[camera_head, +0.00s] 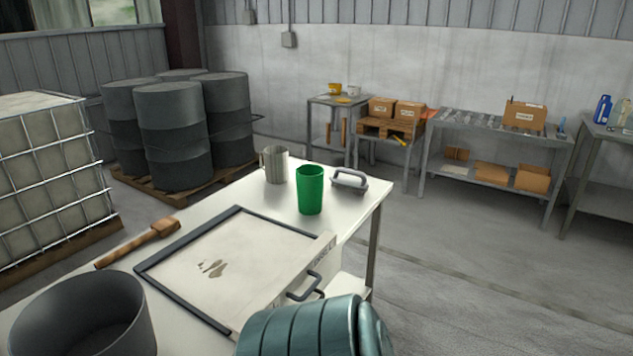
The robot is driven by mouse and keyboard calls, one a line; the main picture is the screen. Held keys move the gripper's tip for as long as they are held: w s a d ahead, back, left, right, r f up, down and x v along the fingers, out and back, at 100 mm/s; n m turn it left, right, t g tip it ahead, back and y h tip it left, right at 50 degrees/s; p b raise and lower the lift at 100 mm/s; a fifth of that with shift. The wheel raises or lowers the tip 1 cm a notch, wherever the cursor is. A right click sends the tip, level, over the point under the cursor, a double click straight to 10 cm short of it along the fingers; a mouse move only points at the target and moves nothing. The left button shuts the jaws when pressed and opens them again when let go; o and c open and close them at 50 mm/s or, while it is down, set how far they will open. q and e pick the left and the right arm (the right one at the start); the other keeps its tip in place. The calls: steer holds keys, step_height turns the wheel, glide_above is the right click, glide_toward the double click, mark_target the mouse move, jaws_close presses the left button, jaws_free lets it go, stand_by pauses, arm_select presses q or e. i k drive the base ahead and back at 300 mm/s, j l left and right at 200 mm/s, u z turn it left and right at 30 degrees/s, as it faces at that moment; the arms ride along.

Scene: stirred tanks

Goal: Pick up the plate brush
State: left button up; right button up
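A brown wooden tool (139,243) with a long handle and a block-shaped head lies on the white table, left of a framed plate. It looks like the plate brush, but no bristles can be made out. Its handle points toward the lower left and its head toward the back. The plate (234,256) is flat and pale with a dark frame, dark stains near its middle and a handle at its right. Neither of my grippers is in view.
A grey round tub (83,318) stands near the brush's handle end. A grey mug (275,164), green cup (310,189) and grey handled tool (349,181) stand at the table's back. Dark drums (172,145) stand beyond.

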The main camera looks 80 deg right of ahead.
mark_target(347, 183)
steer(key=z, duration=2.95)
